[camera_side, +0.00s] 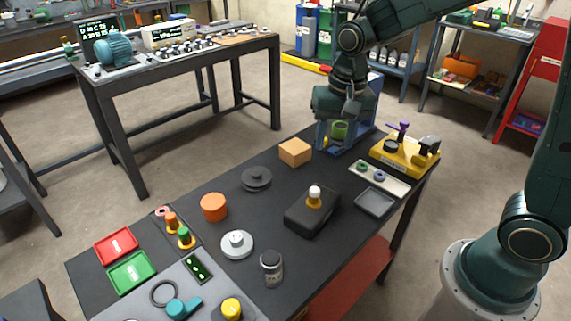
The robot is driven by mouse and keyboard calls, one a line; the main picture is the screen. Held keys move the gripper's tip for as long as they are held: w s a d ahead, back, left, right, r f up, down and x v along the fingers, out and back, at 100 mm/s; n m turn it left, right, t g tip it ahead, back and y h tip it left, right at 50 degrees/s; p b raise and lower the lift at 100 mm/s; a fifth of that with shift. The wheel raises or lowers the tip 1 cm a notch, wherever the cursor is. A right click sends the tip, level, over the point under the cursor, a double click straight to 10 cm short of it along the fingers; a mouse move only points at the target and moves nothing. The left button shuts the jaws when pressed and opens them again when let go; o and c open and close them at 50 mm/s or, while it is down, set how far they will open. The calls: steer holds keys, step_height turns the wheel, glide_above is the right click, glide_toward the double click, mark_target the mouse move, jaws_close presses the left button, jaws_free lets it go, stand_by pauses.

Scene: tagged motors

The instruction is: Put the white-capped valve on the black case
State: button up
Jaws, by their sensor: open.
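The white-capped valve (314,199) stands upright on top of the black case (305,216), near the middle of the dark table.
Around the case are a wooden block (295,152), a dark disc (256,179), a light grey flanged part (237,244), a dark jar (271,268) and a shallow grey tray (374,203). A yellow fixture (405,155) stands at the far right corner. Red (116,246) and green (131,272) trays lie front left.

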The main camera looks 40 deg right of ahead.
steer(key=s+d+r+n+t, duration=0.1)
steer(key=s+r+n+t, duration=0.1)
steer(key=s, duration=0.7)
steer(key=s+d+r+n+t, duration=0.1)
steer(key=s+r+n+t, duration=0.1)
steer(key=s+r+n, duration=0.3)
steer(key=s+r, duration=0.1)
steer(key=s, duration=0.3)
steer(key=shift+s+r+t, duration=0.15)
steer(key=shift+r+t, duration=0.15)
steer(key=shift+r, duration=0.05)
